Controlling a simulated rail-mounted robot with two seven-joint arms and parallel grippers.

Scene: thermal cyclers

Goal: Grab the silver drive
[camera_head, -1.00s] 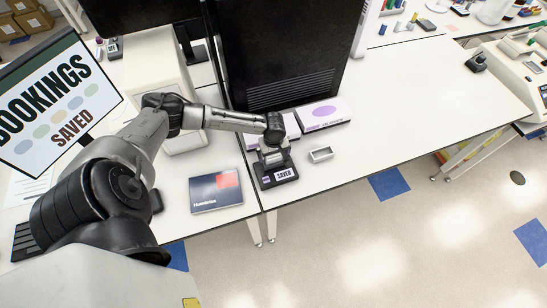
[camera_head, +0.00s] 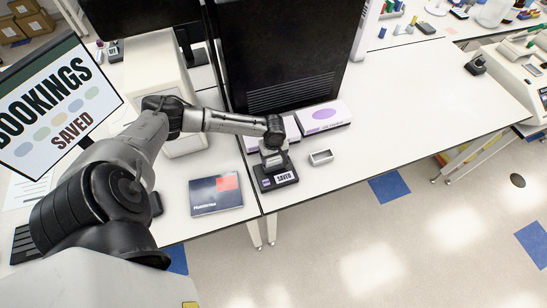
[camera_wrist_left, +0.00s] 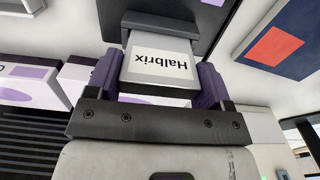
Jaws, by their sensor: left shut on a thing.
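The silver drive (camera_wrist_left: 157,66) carries a white label reading "Halbrix" and sits between the two purple-padded fingers of my left gripper (camera_wrist_left: 155,84) in the left wrist view. The gripper is shut on it. The drive's far end meets a dark dock (camera_wrist_left: 178,22); I cannot tell whether it is still seated there. In the head view my left gripper (camera_head: 273,160) points down over the black dock (camera_head: 266,184), whose small display reads "SAVED". The gripper mostly hides the drive there. My right gripper is not in view.
White and purple cartons (camera_head: 325,117) lie behind, before a tall black cabinet (camera_head: 285,50). A dark blue booklet (camera_head: 216,194) lies left.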

